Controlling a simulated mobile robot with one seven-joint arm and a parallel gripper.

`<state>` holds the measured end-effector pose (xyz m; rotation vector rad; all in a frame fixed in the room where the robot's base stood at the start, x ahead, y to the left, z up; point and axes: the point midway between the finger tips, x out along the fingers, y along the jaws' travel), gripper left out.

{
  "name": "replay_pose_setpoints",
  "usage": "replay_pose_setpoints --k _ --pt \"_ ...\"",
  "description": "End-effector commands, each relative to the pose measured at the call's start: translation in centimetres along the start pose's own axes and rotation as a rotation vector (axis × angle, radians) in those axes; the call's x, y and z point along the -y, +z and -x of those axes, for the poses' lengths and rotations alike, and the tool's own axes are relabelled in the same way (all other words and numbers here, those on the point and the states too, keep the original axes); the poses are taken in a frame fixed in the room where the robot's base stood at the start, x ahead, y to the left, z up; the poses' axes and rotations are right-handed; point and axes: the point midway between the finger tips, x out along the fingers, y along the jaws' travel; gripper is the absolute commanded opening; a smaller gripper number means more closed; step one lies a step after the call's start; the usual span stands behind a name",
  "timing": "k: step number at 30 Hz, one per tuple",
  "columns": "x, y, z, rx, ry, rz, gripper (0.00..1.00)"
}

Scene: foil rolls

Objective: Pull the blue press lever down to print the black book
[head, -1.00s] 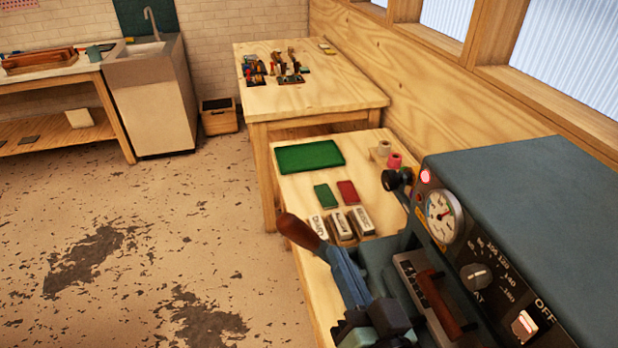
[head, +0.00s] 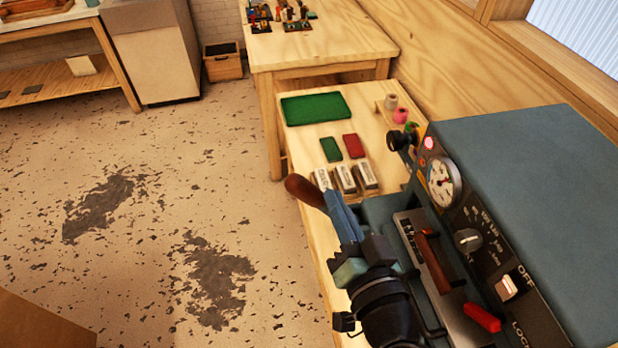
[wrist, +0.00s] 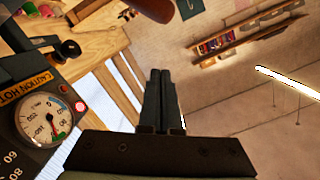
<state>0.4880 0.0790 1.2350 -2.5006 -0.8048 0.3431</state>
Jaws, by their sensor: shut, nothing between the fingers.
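The press lever, a blue arm (head: 342,216) with a brown wooden handle (head: 305,190), slants up to the left at the front of the blue-grey press (head: 560,180). My gripper (head: 375,246) is shut and empty, close to the lower part of the blue arm in the head view; I cannot tell whether they touch. In the wrist view the shut fingers (wrist: 160,98) point toward the brown handle (wrist: 150,8) at the top edge. I cannot make out a black book; my arm hides part of the press front.
The press carries a gauge (head: 441,183), a lit red lamp (head: 429,143), a dial (head: 468,240) and a switch (head: 506,287). The wooden table (head: 300,145) behind holds a green mat (head: 315,108), a green book (head: 330,149), a red book (head: 353,146) and several type blocks. Open floor lies left.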

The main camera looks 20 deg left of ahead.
Motion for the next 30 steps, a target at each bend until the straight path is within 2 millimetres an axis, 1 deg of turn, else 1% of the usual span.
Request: replay_pose_setpoints --k 1,3,6,11,12,14,18,22,30 --pt "0.3 -0.5 -1.1 0.001 -0.003 -0.002 0.0" --pt "0.4 -0.5 -2.6 0.002 -0.004 -0.002 0.0" --pt "0.4 -0.5 -4.7 0.002 -0.004 -0.001 0.0" --pt "0.3 -0.4 -7.5 0.001 -0.003 0.0 0.0" --pt "0.2 0.7 -7.6 0.006 -0.001 -0.004 0.0" --pt "0.1 1.7 -7.7 0.006 0.0 -0.004 0.0" --pt "0.1 3.1 -8.1 0.001 -0.001 -0.002 0.0" --pt "0.1 3.8 -8.2 0.001 0.0 -0.001 0.0" --pt "0.0 3.9 -8.2 0.0 0.0 -0.001 0.0"
